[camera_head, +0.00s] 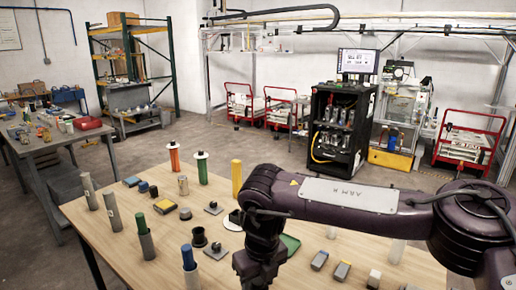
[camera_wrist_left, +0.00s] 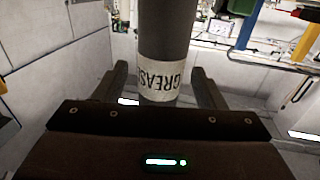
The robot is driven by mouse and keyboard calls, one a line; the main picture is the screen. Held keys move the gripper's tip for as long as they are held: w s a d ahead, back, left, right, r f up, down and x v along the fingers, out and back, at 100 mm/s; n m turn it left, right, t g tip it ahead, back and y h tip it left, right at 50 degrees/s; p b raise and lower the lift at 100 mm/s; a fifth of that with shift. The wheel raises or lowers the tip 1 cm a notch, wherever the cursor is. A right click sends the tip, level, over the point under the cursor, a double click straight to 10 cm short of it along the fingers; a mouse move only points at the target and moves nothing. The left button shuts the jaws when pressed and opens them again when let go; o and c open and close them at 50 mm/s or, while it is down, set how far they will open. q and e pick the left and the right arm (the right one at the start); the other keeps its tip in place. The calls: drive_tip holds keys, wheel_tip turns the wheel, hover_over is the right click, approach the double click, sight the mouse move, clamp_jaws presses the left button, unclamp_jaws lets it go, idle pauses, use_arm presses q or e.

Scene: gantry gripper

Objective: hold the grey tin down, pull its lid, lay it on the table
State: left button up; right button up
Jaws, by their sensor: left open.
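A dark grey cylindrical tin (camera_wrist_left: 165,35) with a pale label reading GREASE fills the upper middle of the left wrist view; its far end is cut off by the frame. My left gripper (camera_wrist_left: 160,82) is open, with a finger on either side of the tin and gaps visible between. The left gripper is not in the head view. In the head view my right arm comes in from the right and its dark wrist (camera_head: 262,262) points down over the table; its fingertips are hidden or out of frame. I cannot match the tin to one in the head view, and its lid is not seen.
The wooden table (camera_head: 165,272) holds plain grey cylinders (camera_head: 112,210), a grey cylinder with a green top (camera_head: 145,240), one with a blue top (camera_head: 190,272), a yellow cylinder (camera_head: 237,178) and small blocks. A green tray (camera_head: 290,245) lies behind my right wrist. The front left tabletop has bare room.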

use_arm(q)
drive_tip(key=v, duration=1.1)
drive_tip(key=shift+s+a, duration=0.15)
